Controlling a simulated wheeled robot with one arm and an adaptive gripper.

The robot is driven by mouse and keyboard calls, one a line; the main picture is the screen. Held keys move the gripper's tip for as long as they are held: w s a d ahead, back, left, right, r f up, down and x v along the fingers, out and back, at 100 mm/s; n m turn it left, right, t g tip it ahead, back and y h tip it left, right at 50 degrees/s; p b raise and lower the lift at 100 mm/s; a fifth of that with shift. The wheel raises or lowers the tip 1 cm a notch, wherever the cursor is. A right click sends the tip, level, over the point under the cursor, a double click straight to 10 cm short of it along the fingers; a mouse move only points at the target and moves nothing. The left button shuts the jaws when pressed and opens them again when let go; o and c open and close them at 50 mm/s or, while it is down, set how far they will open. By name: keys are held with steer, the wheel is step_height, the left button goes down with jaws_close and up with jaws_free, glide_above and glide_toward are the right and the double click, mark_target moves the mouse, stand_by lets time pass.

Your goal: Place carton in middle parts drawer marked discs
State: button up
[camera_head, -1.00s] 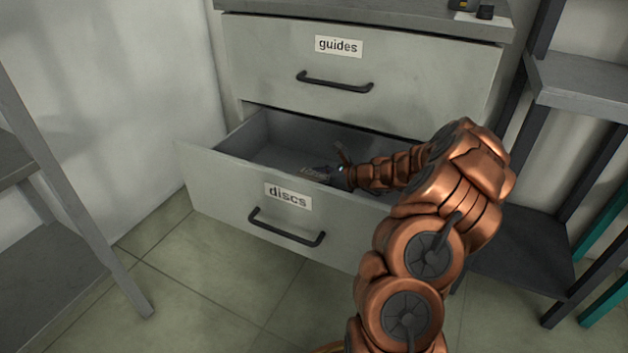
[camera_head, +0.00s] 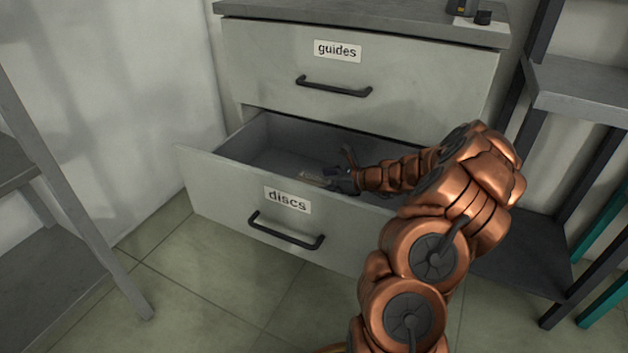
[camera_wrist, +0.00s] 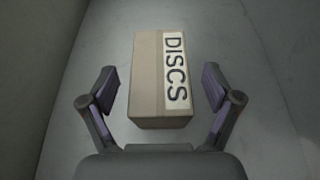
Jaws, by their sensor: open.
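The carton (camera_wrist: 147,85) is a tan box with a white label reading DISCS. It lies in the open drawer marked discs (camera_head: 225,180), on the drawer floor (camera_wrist: 250,120). In the head view a small part of the carton (camera_head: 313,178) shows beside my gripper, with the drawer front hiding some of it. My gripper (camera_wrist: 160,88) is open, with one finger on each side of the carton's near end and visible gaps between the fingers and the box. In the head view my gripper (camera_head: 338,168) is inside the drawer.
The closed drawer marked guides (camera_head: 420,85) is above the open one. A grey shelf unit (camera_head: 580,85) stands close on the right and another (camera_head: 75,190) on the left. The tiled floor (camera_head: 215,285) before the drawer is clear.

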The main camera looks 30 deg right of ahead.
steer(key=p+v, duration=0.3)
steer(key=v, duration=0.6)
steer(key=shift+s, duration=0.2)
steer(key=shift+d+r, duration=0.1)
steer(key=shift+r, duration=0.05)
